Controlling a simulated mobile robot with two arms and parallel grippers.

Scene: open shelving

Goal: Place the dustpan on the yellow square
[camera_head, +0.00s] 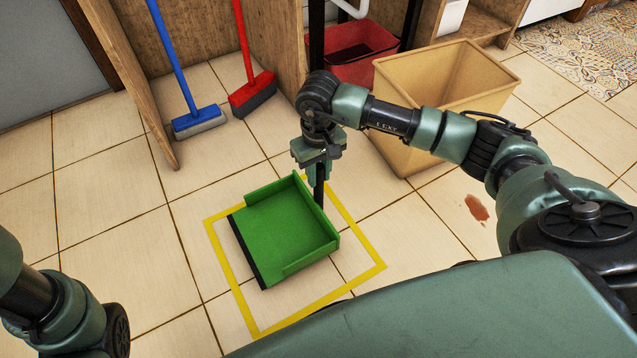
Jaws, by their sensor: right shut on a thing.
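The green dustpan (282,232) with a black front lip is over the yellow square (233,290) outlined on the tiled floor. Its pan lies mostly inside the outline, and its upper right part hides some of the far border. I cannot tell whether its underside touches the floor. My right gripper (319,172) points down at the pan's far side and is shut on the dustpan, by its dark upright handle. The fingertips are small and partly hidden. Part of my left arm shows at the lower left; its gripper is out of view.
A tan bin (450,85) stands beyond my right arm, with a red bucket (352,60) behind it. A blue broom (178,70) and a red broom (246,55) stand by wooden partitions. A reddish stain (477,208) marks the floor at right. Floor left of the square is clear.

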